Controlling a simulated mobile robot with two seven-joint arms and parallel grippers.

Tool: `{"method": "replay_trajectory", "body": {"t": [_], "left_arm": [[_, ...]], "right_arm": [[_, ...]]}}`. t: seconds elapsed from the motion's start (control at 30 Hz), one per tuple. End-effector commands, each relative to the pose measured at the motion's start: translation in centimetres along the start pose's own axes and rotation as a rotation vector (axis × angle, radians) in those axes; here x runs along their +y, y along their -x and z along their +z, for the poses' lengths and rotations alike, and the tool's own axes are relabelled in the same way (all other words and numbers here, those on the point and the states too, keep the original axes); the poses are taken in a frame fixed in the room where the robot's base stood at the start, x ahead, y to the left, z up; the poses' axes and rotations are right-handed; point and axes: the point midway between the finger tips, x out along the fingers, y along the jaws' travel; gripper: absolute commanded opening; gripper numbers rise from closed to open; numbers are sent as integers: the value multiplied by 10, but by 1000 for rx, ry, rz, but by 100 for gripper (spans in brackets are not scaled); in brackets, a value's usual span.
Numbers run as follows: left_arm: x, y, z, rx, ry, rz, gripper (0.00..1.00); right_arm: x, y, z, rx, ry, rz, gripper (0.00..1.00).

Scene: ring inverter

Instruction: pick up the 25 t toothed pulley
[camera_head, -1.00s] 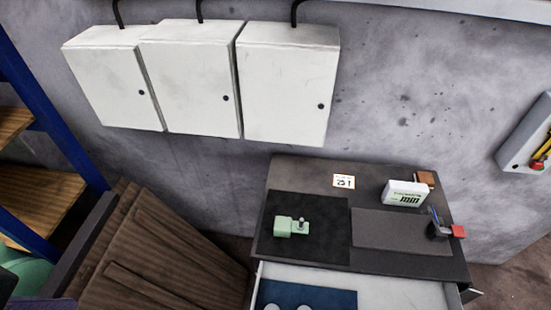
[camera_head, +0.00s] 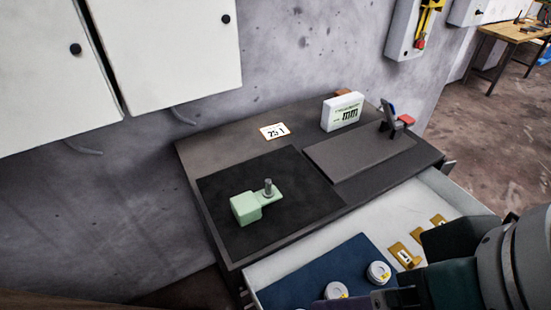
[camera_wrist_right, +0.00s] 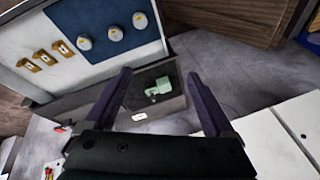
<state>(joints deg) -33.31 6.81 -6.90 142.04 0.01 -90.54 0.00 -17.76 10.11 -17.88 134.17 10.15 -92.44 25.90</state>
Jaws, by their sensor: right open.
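Two pale round discs with yellow marks, possibly the toothed pulleys, lie on a blue mat in the open drawer in the head view: one disc (camera_head: 378,272) and another disc (camera_head: 337,291) at the lower edge. The right wrist view shows three in a row: the left disc (camera_wrist_right: 84,42), the middle disc (camera_wrist_right: 115,33) and the right disc (camera_wrist_right: 139,20). Their tooth counts are too small to read. A card (camera_head: 274,131) on the bench top appears to read 25 T. My right gripper (camera_wrist_right: 158,73) is open and empty, above the drawer area. My left gripper is out of view.
Gold brackets (camera_head: 405,255) lie in the white part of the drawer (camera_head: 290,262). On the bench top, a green block with a metal post (camera_head: 246,207) stands on a black mat (camera_head: 220,190). A white "mm" box (camera_head: 342,112) stands behind a bare grey pad (camera_head: 350,155).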

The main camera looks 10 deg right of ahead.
Motion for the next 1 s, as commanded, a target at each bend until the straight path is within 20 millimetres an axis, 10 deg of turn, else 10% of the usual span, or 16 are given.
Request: {"method": "replay_trajectory", "body": {"t": [0.03,0.3,0.5,1.0], "left_arm": [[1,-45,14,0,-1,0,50],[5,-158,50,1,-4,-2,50],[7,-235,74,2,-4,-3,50],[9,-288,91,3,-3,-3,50]], "right_arm": [[0,-46,6,-5,-32,-26,88],[-30,-164,18,-143,-341,-83,88],[-7,-240,21,-216,-722,122,88],[52,-297,11,-104,-1207,410,88]]}}
